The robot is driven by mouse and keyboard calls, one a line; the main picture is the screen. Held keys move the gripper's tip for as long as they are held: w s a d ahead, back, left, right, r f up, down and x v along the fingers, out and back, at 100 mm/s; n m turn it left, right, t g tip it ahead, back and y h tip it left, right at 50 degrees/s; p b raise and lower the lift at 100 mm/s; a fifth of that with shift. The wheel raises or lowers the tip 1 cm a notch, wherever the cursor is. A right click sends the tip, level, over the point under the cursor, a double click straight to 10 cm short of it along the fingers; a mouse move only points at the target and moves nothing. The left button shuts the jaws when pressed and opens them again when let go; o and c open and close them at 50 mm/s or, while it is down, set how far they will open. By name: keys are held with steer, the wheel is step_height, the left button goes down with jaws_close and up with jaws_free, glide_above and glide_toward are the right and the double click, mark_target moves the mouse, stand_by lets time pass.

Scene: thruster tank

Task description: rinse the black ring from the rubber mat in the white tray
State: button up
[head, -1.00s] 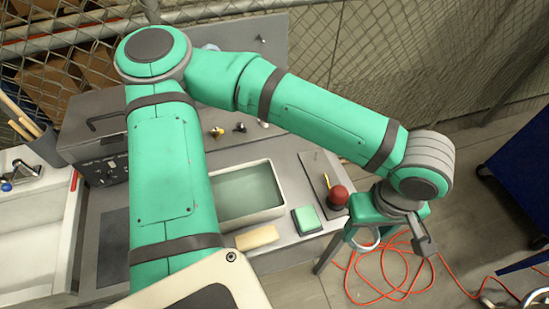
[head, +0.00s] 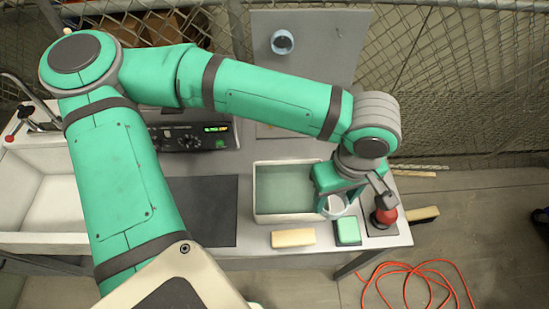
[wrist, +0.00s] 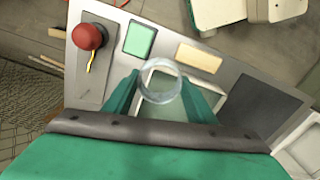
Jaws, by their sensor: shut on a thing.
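My gripper is above the right end of the white tray (head: 255,205), near the green block. The tray holds greenish liquid, and part of it is hidden by my arm and gripper. A dark flat mat (head: 205,205) lies on the bench left of the tray. I see no black ring on it.
A tan block (head: 293,238) and a green block (head: 347,231) lie in front of the tray. A red knob (head: 385,215) stands at the right. A white sink (head: 45,205) is at the left. A control box (head: 200,137) stands behind the mat. An orange hose (head: 420,275) lies on the floor.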

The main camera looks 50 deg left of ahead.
steer(key=s+a+n, duration=0.1)
steer(key=a+n, duration=0.3)
steer(key=a, duration=0.8)
steer(key=shift+a+f, duration=0.15)
steer(key=shift+f, duration=5.9)
steer(key=shift+w+d, duration=0.5)
steer(key=shift+w, duration=0.1)
steer(key=shift+s+a, duration=0.5)
steer(key=shift+s, duration=0.1)
